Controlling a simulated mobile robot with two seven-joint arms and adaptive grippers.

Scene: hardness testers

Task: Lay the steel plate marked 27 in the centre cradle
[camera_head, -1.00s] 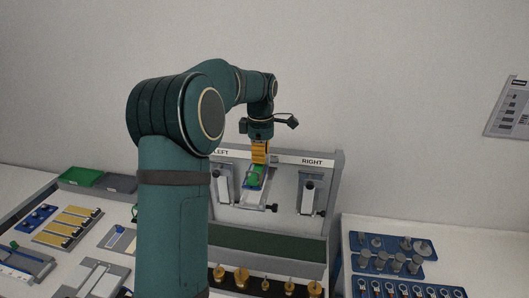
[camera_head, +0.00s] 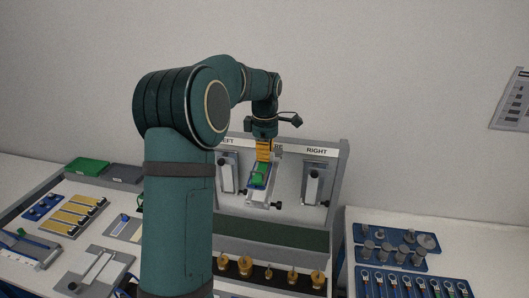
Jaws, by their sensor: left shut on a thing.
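My left gripper (camera_head: 260,178) reaches down in front of the middle of the tester panel, at the centre cradle (camera_head: 262,200), between the cradles marked left and right. It is shut on a small plate-like piece, taken as the steel plate, mostly covered by the green and blue parts at the fingertips. No number can be read on it. The piece is right at the cradle, but I cannot tell whether it touches. My right gripper is not in view.
The left cradle (camera_head: 227,172) and right cradle (camera_head: 313,186) flank the centre. Several brass weights (camera_head: 268,274) stand in front. Blue trays (camera_head: 398,244) with metal parts lie at the right. Green (camera_head: 88,166) and grey (camera_head: 122,173) bins stand at the back left.

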